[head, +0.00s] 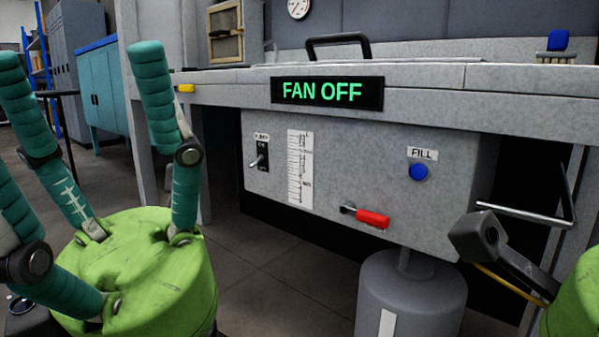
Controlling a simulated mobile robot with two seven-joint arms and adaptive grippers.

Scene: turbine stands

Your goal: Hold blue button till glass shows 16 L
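The round blue button (418,172) sits under a FILL label on the grey front panel. No finger touches it. The glass with its white scale (300,169) stands upright left of the button. Its marks and level are too small to read. My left gripper (80,55), with a green palm and teal fingers, is at the left, fingers spread upward, open and empty, apart from the panel. Of my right gripper (490,240), only a green edge and a dark grey part show at the lower right, below and right of the button. Its fingers are mostly out of frame.
A toggle switch (258,160) is at the panel's left. A sign (327,92) reads FAN OFF. A metal bar handle (525,214) juts out at the right.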

